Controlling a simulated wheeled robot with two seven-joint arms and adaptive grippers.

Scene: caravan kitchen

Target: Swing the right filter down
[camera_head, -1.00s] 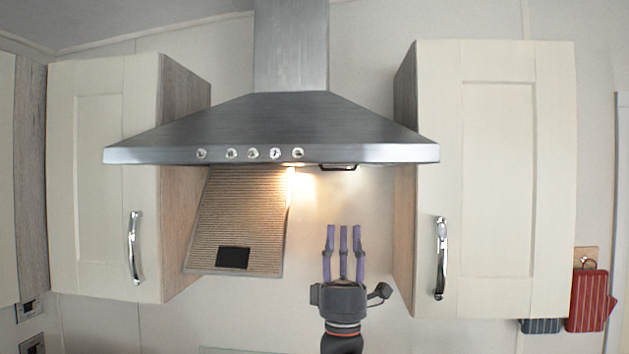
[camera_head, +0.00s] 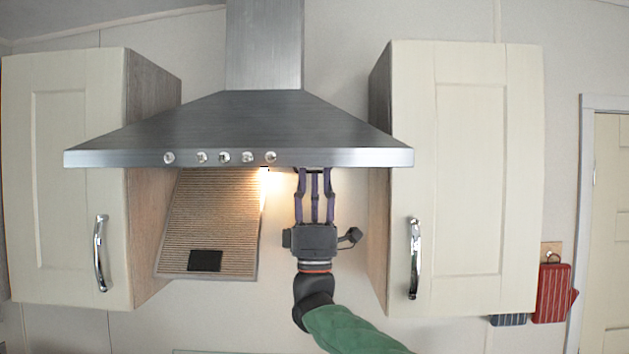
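The range hood (camera_head: 240,128) hangs between two wall cupboards. Its left filter (camera_head: 212,222) hangs down below the hood, tilted, with a dark patch near its lower edge. The right filter cannot be made out now; the hood's front edge and my gripper cover its place. My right gripper (camera_head: 314,180) points up under the right part of the hood, its fingertips at the hood's lower edge. Its fingers are spread apart, with nothing visible between them. Whether the tips touch anything is hidden. My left gripper is out of view.
The left cupboard (camera_head: 65,180) and the right cupboard (camera_head: 465,180) flank the hood, each with a metal handle. The lit lamp (camera_head: 264,170) is left of my gripper. Red and blue striped pot holders (camera_head: 552,293) hang at the right. Bare wall lies behind my gripper.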

